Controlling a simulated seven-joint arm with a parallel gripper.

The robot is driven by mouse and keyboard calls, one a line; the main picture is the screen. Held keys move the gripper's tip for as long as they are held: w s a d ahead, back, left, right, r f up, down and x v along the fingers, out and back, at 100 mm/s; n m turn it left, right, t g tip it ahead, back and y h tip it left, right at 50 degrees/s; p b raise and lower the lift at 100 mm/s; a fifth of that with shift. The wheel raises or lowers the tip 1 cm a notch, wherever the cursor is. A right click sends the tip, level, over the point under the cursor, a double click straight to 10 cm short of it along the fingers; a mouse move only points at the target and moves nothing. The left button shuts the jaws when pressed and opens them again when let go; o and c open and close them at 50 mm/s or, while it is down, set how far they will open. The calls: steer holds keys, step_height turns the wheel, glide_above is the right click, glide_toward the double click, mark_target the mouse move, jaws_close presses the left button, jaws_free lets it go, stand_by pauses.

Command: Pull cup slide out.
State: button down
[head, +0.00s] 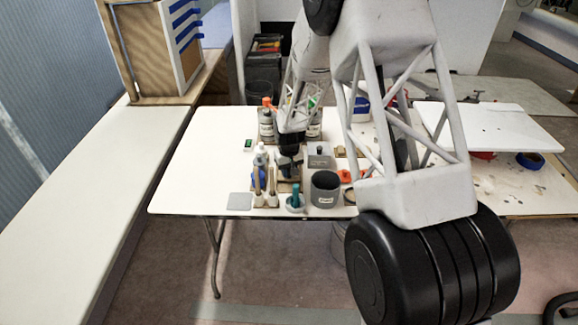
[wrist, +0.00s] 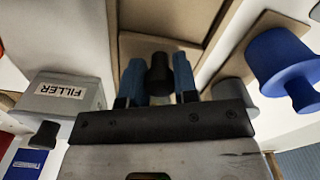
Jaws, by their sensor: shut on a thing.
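My gripper (wrist: 158,80) has two blue fingers shut on a black knob (wrist: 159,72) in the wrist view. Behind the knob is a tan wooden piece with raised edges (wrist: 145,47), which looks like the cup slide. How far the slide is out cannot be told. In the head view my gripper (head: 290,163) points down among the items on the white table, and it hides the knob and most of the slide.
A grey box marked FILLER (wrist: 62,95) stands close left of my gripper, and a blue flanged piece (wrist: 282,65) is to the right. On the white table (head: 190,170) are bottles, a dark grey cup (head: 325,190) and a teal-handled tool (head: 295,198). The table's left part is clear.

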steer(key=shift+s, duration=1)
steer(key=c, duration=0.9)
jaws_free()
steer(key=shift+r, duration=0.1)
steer(key=shift+r, duration=3.85)
